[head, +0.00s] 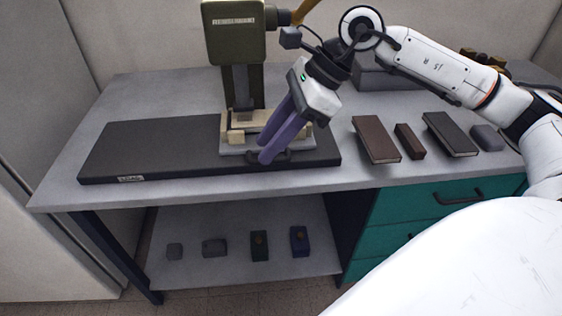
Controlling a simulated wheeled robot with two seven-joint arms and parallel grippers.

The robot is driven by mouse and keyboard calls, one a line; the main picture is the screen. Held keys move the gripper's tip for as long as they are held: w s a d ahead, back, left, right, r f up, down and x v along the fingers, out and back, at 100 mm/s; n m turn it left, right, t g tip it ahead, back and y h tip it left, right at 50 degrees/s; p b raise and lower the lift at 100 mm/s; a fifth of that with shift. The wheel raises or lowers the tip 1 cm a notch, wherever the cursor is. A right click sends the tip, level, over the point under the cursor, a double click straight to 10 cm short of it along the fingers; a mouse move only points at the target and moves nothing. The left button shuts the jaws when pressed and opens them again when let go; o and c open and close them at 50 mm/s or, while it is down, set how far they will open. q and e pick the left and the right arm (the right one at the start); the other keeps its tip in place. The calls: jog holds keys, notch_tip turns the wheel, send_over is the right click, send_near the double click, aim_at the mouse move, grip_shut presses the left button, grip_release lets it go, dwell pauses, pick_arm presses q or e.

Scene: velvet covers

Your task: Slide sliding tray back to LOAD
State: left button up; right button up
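The sliding tray (235,149) is a light grey plate carrying a beige fixture (237,137). It sits toward the right part of a long dark base (150,145), under the green press. A small LOAD label (130,179) is on the base's front edge at the left. A dark handle (283,156) is at the tray's front. My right gripper (264,150) points down with its purple fingertips at the handle, overlapping it in this view. The fingers hide part of the handle and fixture, so I cannot tell whether they close on it. My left gripper is out of view.
A green press (235,35) stands behind the tray. Brown and dark flat blocks (376,139) lie on the bench to the right, with a grey box behind them. The base left of the tray is clear. Several small items sit on the lower shelf (225,275).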

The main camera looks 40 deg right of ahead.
aim_at(276, 159)
jog(key=d+h, duration=0.3)
jog(key=d, duration=0.5)
jog(key=shift+t, duration=0.3)
jog(key=x, duration=0.9)
jog(key=shift+w+a, duration=0.25)
jog(key=shift+c, duration=0.5)
grip_shut()
